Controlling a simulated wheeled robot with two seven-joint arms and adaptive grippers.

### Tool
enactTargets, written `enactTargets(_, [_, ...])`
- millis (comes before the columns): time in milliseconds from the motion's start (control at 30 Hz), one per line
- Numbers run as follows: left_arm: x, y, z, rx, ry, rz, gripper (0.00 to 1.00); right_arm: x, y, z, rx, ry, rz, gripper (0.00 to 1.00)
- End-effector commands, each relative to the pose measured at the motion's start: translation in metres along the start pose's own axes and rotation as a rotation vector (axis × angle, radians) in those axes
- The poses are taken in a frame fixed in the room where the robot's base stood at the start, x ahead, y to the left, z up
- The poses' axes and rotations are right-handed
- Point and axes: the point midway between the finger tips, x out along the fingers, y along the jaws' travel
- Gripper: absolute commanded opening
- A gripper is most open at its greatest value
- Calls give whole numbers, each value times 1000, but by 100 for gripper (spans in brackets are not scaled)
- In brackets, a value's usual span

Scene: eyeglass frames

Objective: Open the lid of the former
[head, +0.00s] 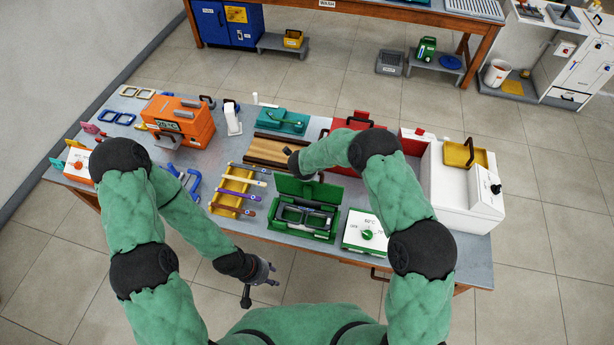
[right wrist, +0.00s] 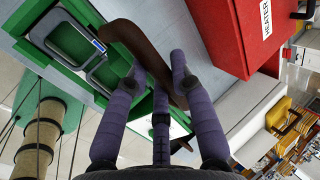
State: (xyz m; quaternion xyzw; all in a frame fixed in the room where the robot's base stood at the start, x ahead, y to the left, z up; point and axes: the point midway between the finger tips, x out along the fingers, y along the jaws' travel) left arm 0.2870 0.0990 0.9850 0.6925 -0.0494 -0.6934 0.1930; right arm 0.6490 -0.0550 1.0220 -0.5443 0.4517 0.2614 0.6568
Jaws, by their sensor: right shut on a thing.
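The former (head: 303,222) is a green box on the near side of the table, with black parts inside. Its green lid (head: 309,190) stands raised at the back, and the inside shows. In the right wrist view, my right gripper (right wrist: 158,72) has its purple fingers closed around a dark brown curved handle (right wrist: 130,48), beside a green surface with two rounded recesses. In the head view, the right fingers are hidden near the lid behind my arm. My left gripper (head: 268,273) hangs empty in front of the table, its fingers apart.
A white box with a green knob (head: 366,233) stands right of the former. A yellow rack (head: 232,190) with coloured temples is on its left. Wooden strips (head: 272,150) lie behind. The red heater (right wrist: 240,35) is close to my right gripper.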

Motion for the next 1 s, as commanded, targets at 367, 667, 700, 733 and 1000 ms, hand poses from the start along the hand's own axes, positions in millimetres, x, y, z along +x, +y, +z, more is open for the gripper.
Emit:
enactTargets(367, [-4,2,0,0,0,0,40,3,-12,0,2,-1,-8,0])
enactTargets(667, [-4,2,0,0,0,0,40,3,-12,0,3,-1,-8,35])
enactTargets(700, [-4,2,0,0,0,0,40,3,-12,0,3,-1,-7,46])
enactTargets(733, [-4,2,0,0,0,0,40,3,-12,0,2,-1,-7,49])
enactTargets(1000, [-4,2,0,0,0,0,40,4,-9,0,1,-1,-3,49])
